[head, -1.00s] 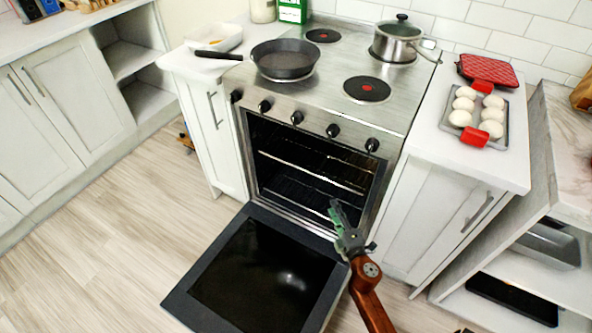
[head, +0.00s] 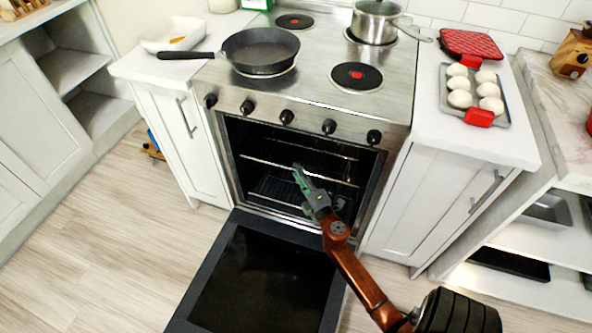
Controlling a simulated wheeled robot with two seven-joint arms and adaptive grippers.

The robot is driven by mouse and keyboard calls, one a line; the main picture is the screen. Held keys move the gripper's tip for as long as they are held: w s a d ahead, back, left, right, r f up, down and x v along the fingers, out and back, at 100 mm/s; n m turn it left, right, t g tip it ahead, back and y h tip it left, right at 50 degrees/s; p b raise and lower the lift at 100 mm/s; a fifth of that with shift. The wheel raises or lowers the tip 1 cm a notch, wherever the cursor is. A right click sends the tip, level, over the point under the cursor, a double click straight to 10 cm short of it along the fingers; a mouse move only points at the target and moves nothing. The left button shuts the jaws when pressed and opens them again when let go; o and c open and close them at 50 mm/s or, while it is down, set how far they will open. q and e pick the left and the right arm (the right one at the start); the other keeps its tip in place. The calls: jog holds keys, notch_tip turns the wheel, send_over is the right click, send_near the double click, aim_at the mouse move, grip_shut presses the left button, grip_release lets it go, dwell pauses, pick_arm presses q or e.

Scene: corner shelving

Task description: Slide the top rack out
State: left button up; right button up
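The oven (head: 230,150) is open, its door (head: 262,285) folded down towards the floor. The top rack (head: 262,161) shows as a thin bright front bar across the dark cavity, and it appears to sit inside. A lower rack (head: 275,207) lies below it. My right gripper (head: 301,177) is at the oven opening, its fingertips overlapping the top rack's front bar in the picture. I cannot tell whether it touches the bar or whether its fingers are apart. My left gripper is out of view.
A skillet (head: 262,48) and a pot (head: 374,20) stand on the stove top (head: 315,75). A tray (head: 446,92) with several white buns is on the right counter (head: 430,135). Knobs (head: 329,127) project above the opening. The floor at left is clear.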

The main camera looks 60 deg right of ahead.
jog(key=shift+x, duration=1)
jog(key=shift+c, duration=0.2)
grip_shut()
